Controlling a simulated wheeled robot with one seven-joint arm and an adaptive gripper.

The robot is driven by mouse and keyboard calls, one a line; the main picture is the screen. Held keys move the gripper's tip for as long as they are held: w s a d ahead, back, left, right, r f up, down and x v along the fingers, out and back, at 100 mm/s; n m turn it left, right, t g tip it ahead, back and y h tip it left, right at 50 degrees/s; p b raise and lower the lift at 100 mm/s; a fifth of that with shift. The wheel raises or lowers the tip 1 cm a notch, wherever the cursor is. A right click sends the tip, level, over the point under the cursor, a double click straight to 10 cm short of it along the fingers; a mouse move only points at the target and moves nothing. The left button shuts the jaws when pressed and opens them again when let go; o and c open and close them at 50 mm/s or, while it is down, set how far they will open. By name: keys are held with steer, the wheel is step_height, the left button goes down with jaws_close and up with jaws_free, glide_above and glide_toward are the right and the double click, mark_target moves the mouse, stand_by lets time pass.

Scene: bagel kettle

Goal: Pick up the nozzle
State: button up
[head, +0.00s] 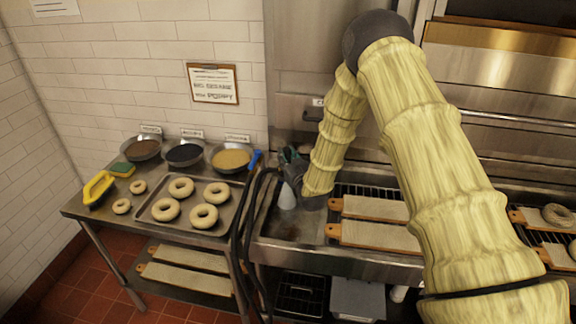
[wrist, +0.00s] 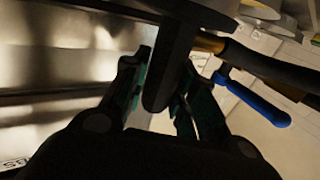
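My gripper (wrist: 163,85) is open in the wrist view, its two dark fingers with green pads spread on either side of a dark, round-ended piece (wrist: 160,80), which looks like the nozzle. This piece joins a brass fitting (wrist: 208,42) and a dark tube. I cannot tell whether either pad touches it. In the head view my gripper (head: 292,172) is small and dark, above the left end of the steel basin. A pale grey cone shape (head: 287,198) shows just below it. The nozzle itself cannot be made out clearly there.
A blue handle (wrist: 255,100) lies close right of the gripper; it also shows in the head view (head: 255,160). Black hoses (head: 250,225) hang beside the basin. A tray (head: 228,228) of bagels and several bowls stand left. Wooden-ended boards (head: 375,236) lie right.

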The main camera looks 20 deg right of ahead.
jaws_close()
step_height(320, 180, up, 9)
steer(key=b, duration=0.3)
steer(key=shift+b, duration=0.35)
steer(key=shift+r, duration=1.55)
steer(key=shift+f, duration=0.1)
